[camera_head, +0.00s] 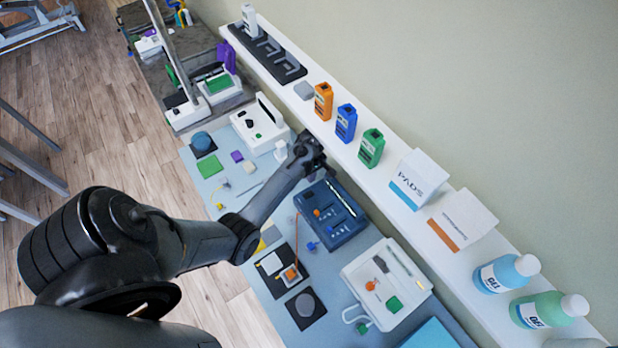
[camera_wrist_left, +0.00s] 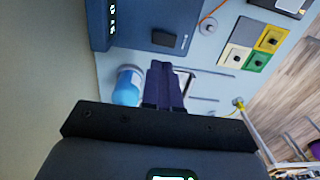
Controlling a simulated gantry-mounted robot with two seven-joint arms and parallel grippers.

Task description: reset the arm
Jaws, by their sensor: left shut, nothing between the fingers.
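My left arm reaches in from the lower left of the head view, stretched across the blue work table (camera_head: 230,190). Its black left gripper (camera_head: 309,150) is over the table's far side, close to the front edge of the white shelf (camera_head: 345,142). In the wrist view the two dark fingers of the left gripper (camera_wrist_left: 165,68) lie together, shut, with nothing between them. A blue bottle with a pale cap (camera_wrist_left: 128,87) is just left of the fingers in that view; I cannot tell whether they touch. My right gripper is in neither view.
A dark blue device (camera_head: 331,214) and a white device (camera_head: 387,282) stand on the table. Wooden floor (camera_head: 110,120) is open at left.

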